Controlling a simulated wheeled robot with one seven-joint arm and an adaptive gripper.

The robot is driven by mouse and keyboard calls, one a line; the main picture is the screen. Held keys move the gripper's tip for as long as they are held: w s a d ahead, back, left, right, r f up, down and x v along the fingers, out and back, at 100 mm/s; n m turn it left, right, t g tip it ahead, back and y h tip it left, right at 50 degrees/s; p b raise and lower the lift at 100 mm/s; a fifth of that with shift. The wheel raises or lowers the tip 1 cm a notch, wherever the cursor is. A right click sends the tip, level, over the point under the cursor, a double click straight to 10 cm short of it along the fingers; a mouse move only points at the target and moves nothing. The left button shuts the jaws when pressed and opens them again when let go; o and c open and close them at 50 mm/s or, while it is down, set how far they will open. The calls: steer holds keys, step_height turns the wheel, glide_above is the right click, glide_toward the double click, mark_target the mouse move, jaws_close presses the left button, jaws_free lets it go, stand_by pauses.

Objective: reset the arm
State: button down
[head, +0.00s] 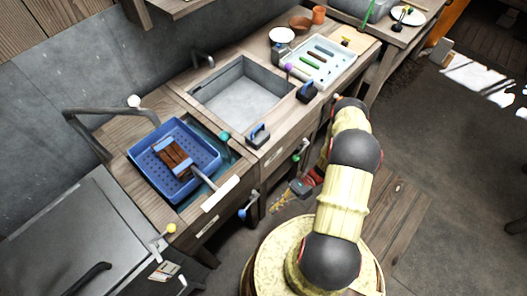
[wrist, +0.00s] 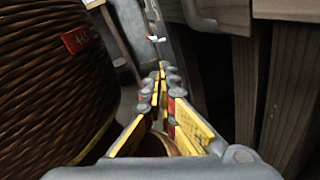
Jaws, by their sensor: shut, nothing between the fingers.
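My arm, cream and black, rises from the round base at the lower right of the head view and bends down toward the counter front. My gripper (head: 274,207) is low beside the wooden cabinet front, below the counter top. In the wrist view my gripper's yellow fingers (wrist: 161,75) run forward and come together at their tips. It is shut and empty. No object is in its grasp.
In the wrist view a brown woven surface with a red tag (wrist: 82,40) is close on the left, and wooden planks (wrist: 285,85) stand close on the right. The head view shows a counter with a grey sink (head: 240,98), a blue basket (head: 150,160) and a pale tray (head: 320,65). Floor at right is open.

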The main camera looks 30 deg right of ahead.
steer(key=s+a+n+g+h, duration=0.1)
steer(key=s+n+g, duration=0.1)
steer(key=s, duration=0.3)
steer(key=w+d+r+n+h, duration=0.2)
steer(key=d+r+n+h, duration=0.15)
steer(key=r, duration=0.45)
steer(key=w+d+r+n+h, duration=0.2)
steer(key=w+r+n+h, duration=0.15)
steer(key=r, duration=0.55)
steer(key=w+d+r+n+h, duration=0.1)
steer(key=d+r+n+h, duration=0.15)
steer(key=r+h, duration=0.4)
steer(key=s+a+r+n+t+h, duration=0.1)
steer(key=a+r+n+t, duration=0.3)
steer(key=r, duration=1.1)
steer(key=s+a+r+n+t+h, duration=0.1)
steer(key=a+r+n+t, duration=0.3)
steer(key=a+r, duration=0.4)
step_height(320, 180, up, 7)
steer(key=shift+r+t, duration=0.15)
steer(key=shift+t, duration=0.65)
